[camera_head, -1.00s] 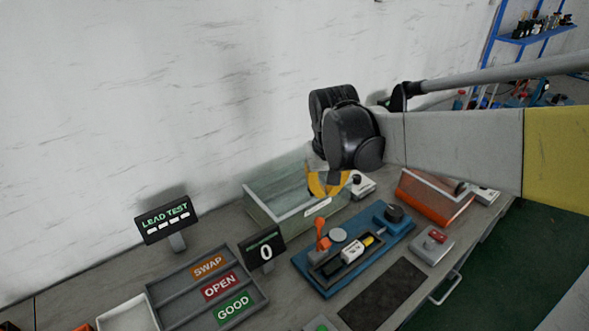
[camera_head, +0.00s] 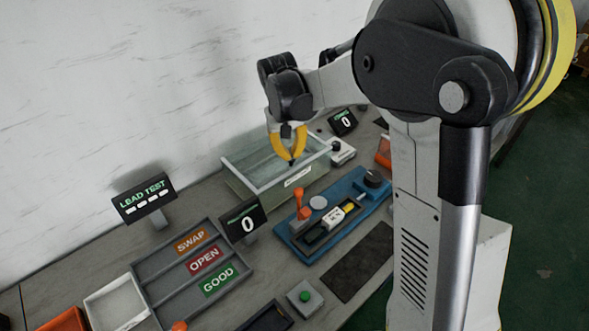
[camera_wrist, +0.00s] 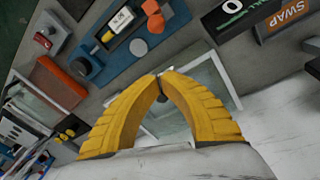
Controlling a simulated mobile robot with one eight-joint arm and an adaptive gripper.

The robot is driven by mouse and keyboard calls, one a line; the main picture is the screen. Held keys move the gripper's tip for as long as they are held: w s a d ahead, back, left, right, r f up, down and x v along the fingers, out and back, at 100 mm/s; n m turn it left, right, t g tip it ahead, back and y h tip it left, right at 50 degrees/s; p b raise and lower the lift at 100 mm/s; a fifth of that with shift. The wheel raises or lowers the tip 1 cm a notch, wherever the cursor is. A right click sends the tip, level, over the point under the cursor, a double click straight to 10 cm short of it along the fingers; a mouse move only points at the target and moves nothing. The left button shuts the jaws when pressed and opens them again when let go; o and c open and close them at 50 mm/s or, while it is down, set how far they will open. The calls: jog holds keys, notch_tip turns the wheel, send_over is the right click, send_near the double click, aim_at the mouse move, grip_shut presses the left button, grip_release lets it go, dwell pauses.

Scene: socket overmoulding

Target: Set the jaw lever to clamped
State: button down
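The jaw lever (camera_head: 300,196) is an orange handle standing near the left end of the blue fixture (camera_head: 315,249). In the wrist view the orange lever (camera_wrist: 152,12) shows near the top edge, beside a grey disc. A white block with a yellow part (camera_head: 334,215) lies in the fixture's dark recess. My gripper (camera_head: 291,162) has yellow fingers that meet at the tips, with nothing seen between them. It hangs over the clear-walled bin (camera_head: 233,181), behind the fixture and apart from the lever. The fingertips (camera_wrist: 161,76) also show together in the wrist view.
A grey sorting tray (camera_head: 160,285) labelled SWAP, OPEN and GOOD lies left of the fixture. A small counter display (camera_head: 243,222) reading 0 stands between them. A green button box (camera_head: 305,297) and a dark mat (camera_head: 357,262) lie in front. A white wall is behind.

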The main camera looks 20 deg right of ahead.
jog(key=s+f+b, duration=0.3)
jog(key=f, duration=0.5)
jog(key=shift+d+f, duration=0.15)
jog(key=shift+d, duration=0.25)
jog(key=shift+s, duration=0.1)
